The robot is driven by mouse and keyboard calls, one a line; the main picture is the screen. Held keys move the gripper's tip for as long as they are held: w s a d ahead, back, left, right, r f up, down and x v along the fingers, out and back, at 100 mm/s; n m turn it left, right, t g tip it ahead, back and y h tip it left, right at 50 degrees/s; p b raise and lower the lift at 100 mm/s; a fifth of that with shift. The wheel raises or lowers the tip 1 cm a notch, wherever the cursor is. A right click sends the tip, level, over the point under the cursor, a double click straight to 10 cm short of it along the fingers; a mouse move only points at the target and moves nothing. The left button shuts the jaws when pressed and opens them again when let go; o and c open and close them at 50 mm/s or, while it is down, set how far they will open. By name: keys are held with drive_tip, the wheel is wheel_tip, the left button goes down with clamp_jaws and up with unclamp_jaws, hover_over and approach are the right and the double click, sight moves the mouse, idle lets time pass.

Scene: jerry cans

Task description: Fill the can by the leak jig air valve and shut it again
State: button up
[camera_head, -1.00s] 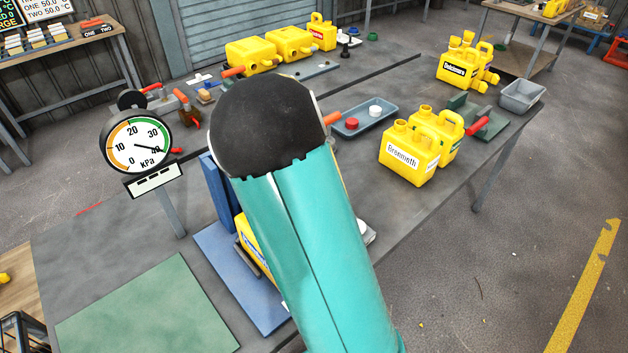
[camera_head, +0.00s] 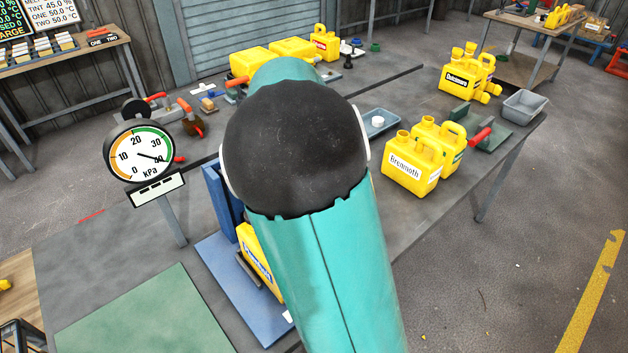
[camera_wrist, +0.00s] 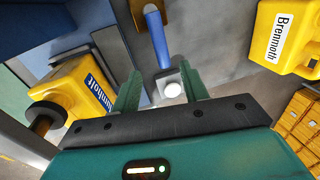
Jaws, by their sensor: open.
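The leak jig has a blue base (camera_head: 232,290) and upright in the head view. A yellow can (camera_head: 262,268) sits in it, partly hidden by my arm. In the wrist view that can (camera_wrist: 72,88) is at the left, with a blue label and a dark round knob beside it. A lever with a blue handle (camera_wrist: 157,42) is ahead of my gripper (camera_wrist: 160,85). My gripper is open; a white round knob (camera_wrist: 172,90) shows between its fingers. I cannot tell whether they touch it. The kPa gauge (camera_head: 139,153) has its needle near 40.
A yellow Bremnoth can (camera_head: 408,165) stands right of my arm, and shows in the wrist view (camera_wrist: 285,40). A blue-grey tray (camera_head: 383,121) with a white cap lies behind it. A green mat (camera_head: 135,310) covers the front left. My arm blocks the table's middle.

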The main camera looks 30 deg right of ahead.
drive_tip(key=shift+a+r, duration=0.2)
drive_tip(key=shift+r, duration=0.75)
drive_tip(key=shift+a+r, duration=0.15)
drive_tip(key=shift+r, duration=0.75)
drive_tip(key=shift+s, duration=0.1)
drive_tip(key=s+a+r+n+t+y, duration=0.1)
drive_tip(key=s+a+r+n, duration=0.1)
drive_tip(key=s+a+n, duration=0.3)
drive_tip(key=s+a+r+n+t+y, duration=0.1)
drive_tip(key=s+a+n, duration=0.4)
drive_tip(key=n, duration=0.7)
drive_tip(key=s+a+r+n+t+y, duration=0.1)
drive_tip(key=s+a+r+n+t, duration=0.1)
drive_tip(key=n, duration=0.6)
drive_tip(key=shift+s+a+r, duration=0.25)
drive_tip(key=shift+s+a, duration=0.45)
drive_tip(key=shift+s, duration=0.2)
drive_tip(key=shift+s+a+r, duration=0.25)
drive_tip(key=shift+s+a, duration=0.45)
drive_tip(key=shift+s, duration=0.2)
drive_tip(key=s+a+n+t, duration=0.1)
drive_tip(key=s+a+n, duration=0.2)
drive_tip(key=s+n, duration=0.3)
drive_tip(key=n, duration=0.3)
drive_tip(key=shift+a+f+n+h, duration=0.25)
drive_tip(key=shift+f+n+h, duration=0.05)
drive_tip(key=shift+h, duration=0.1)
